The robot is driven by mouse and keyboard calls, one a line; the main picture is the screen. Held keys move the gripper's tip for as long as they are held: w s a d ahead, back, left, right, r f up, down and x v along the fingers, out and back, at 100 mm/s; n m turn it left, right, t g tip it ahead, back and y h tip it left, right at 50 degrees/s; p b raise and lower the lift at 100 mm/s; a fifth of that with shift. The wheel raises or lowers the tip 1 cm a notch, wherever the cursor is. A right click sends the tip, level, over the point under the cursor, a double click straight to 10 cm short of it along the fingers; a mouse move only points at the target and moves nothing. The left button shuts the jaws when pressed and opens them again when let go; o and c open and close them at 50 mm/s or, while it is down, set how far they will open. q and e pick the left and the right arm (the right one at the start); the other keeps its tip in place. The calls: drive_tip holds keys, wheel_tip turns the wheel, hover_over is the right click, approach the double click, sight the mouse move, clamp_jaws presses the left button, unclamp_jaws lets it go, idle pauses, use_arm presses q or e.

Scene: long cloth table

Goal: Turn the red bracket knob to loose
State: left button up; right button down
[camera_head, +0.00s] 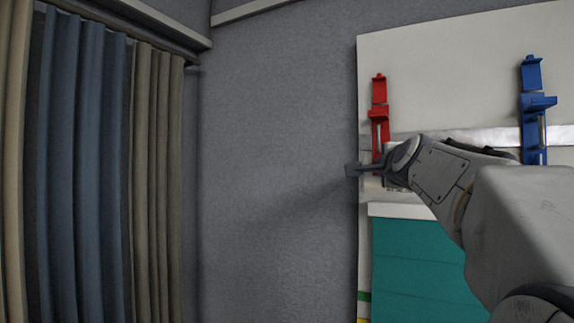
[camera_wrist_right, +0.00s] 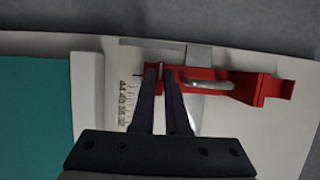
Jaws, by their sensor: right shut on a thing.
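The red bracket (camera_head: 378,114) is mounted upright near the left edge of a white wall panel; its lower end is behind my right gripper in the head view. My right gripper (camera_head: 360,169) reaches in from the right to that lower end. In the right wrist view the red bracket (camera_wrist_right: 262,86) lies across the upper right, with a pale rod along it. My right gripper (camera_wrist_right: 161,78) is shut on the small red knob (camera_wrist_right: 160,70) at the bracket's end, mostly hidden between the fingertips. The knob's turn setting cannot be told. My left gripper is not in view.
A blue bracket (camera_head: 532,102) is mounted on the white panel (camera_head: 450,75) to the right. A printed scale (camera_wrist_right: 125,104) is beside the fingers. A teal surface (camera_head: 425,265) is below the bracket. Curtains (camera_head: 90,170) hang at far left; the grey wall between is bare.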

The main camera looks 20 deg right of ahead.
drive_tip(key=shift+f, duration=0.1)
drive_tip(key=c, duration=0.9)
unclamp_jaws()
drive_tip(key=shift+b+v, duration=5.25)
drive_tip(key=shift+b, duration=0.1)
